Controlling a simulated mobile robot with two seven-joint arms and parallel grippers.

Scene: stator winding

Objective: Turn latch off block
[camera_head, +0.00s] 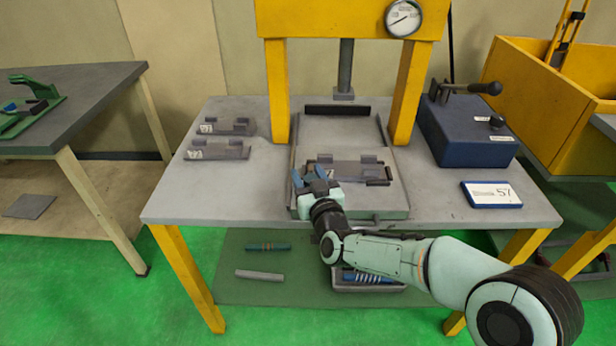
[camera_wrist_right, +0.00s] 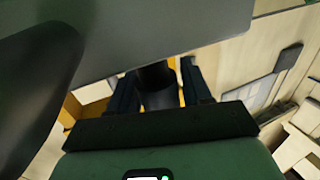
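A grey block (camera_head: 345,170) with raised lugs lies on the press plate. A small dark piece (camera_head: 377,182) sits at the block's right end; I cannot tell for sure whether it is the latch. My right gripper (camera_head: 308,176) is at the block's left end, over the plate's left edge. Its blue fingers hide part of that end, and I cannot tell if they touch it. In the right wrist view the fingers (camera_wrist_right: 160,88) stand apart, with a dark grey post visible between them. My left gripper is not in view.
The yellow press frame (camera_head: 350,20) and its ram (camera_head: 345,72) stand behind the plate (camera_head: 305,135). Two grey fixtures (camera_head: 225,127) lie at left. The table's left front (camera_head: 215,195) is clear.

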